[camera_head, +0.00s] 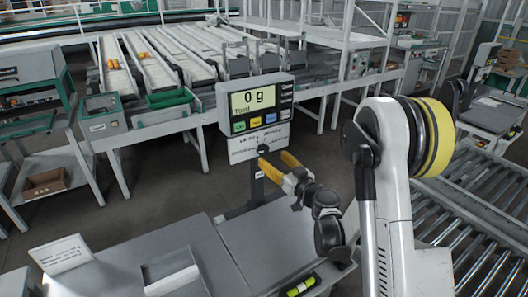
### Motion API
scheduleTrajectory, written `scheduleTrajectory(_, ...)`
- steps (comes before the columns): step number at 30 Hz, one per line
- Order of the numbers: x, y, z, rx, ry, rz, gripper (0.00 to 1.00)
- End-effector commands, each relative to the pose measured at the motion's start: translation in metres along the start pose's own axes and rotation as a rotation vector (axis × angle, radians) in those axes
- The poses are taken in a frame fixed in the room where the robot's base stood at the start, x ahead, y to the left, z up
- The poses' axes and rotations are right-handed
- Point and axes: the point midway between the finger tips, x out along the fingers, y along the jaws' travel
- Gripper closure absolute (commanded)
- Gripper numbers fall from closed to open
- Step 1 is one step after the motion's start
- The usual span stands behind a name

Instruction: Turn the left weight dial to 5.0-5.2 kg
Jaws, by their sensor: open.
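A scale display (256,102) stands on a post in the middle and reads "0 g". Below it is a white label panel (241,147) with small print I cannot read. A small dark knob (263,150) shows at the panel's lower edge. I cannot tell if it is the left weight dial, and no kg setting is legible. My gripper (275,158) has yellow fingers, spread open and empty, pointing up and left at the panel. The fingertips are close to the knob; I cannot tell if they touch it. The fingers hide the panel's lower right.
A grey bench (170,245) fills the front, with a sign card (61,254) and a spirit level (301,287). Sorting lanes (152,62) with a few tomatoes run behind. A roller conveyor (478,205) is at right. Open floor lies left of the post.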

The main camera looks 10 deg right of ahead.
Motion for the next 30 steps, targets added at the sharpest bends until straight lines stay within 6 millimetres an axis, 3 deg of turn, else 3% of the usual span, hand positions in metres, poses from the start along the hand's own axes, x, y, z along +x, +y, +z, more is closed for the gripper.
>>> scheduleTrajectory(3, 0.025, -0.001, 0.004, 0.0, 0.0, -0.002, 0.39)
scheduleTrajectory(9, 0.054, 0.0, 0.004, 0.0, -0.001, -0.001, 0.39)
scheduleTrajectory(21, 0.064, -0.001, 0.001, 0.0, -0.001, -0.001, 0.39)
scheduleTrajectory(22, 0.064, -0.001, 0.001, 0.0, -0.001, -0.001, 0.44)
scheduleTrajectory(27, 0.064, -0.001, 0.001, 0.0, -0.001, -0.001, 0.93)
scheduleTrajectory(30, 0.064, -0.001, 0.001, 0.0, -0.001, -0.001, 0.93)
